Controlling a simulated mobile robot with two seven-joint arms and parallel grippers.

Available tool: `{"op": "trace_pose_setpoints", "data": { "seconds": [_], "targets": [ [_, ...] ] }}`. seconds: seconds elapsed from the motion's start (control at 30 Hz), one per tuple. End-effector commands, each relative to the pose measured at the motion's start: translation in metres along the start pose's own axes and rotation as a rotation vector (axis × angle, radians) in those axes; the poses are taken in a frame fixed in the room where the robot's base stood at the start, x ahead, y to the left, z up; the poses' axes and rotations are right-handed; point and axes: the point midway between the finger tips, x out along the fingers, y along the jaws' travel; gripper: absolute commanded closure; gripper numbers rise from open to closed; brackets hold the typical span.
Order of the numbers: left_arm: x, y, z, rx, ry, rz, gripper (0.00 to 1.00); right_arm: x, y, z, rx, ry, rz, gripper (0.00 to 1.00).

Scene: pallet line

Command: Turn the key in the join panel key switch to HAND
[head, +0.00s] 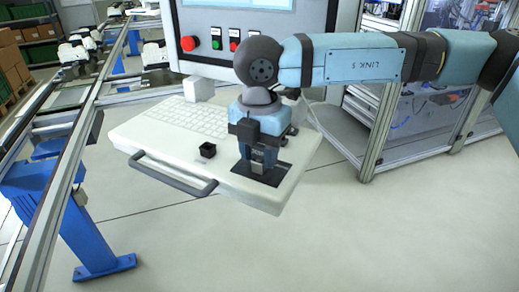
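The upright control panel (188,14) stands at the top centre, with a red mushroom button (188,43), a green button (216,38) and a red button (235,45) on its lower face. I cannot make out a key switch or a key; my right arm covers part of the panel. My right gripper (259,172) points down over a dark patch (281,175) at the right of the white keyboard shelf. Its fingers are small and partly hidden, so whether they are open or hold something is unclear. My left gripper is out of view.
The shelf (225,178) carries a keyboard (185,118), a small black box (208,150) and a white block (198,88). A grey handle (172,178) runs along its front. A conveyor rail (52,212) with blue legs is at left. The floor in front is clear.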

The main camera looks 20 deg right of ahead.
Motion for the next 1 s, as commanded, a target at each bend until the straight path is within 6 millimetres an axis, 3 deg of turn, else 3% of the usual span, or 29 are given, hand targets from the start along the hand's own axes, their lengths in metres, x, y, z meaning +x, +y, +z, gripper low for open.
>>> {"op": "trace_pose_setpoints", "data": {
  "seconds": [0.27, 1.0],
  "targets": [
    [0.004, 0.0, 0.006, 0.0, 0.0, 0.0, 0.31, 0.003, 0.0, 0.0, -0.062, 0.0, 0.0, 0.85],
    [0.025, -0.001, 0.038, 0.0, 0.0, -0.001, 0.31, 0.003, 0.0, 0.0, -0.631, 0.001, 0.0, 0.85]
  ]
}}
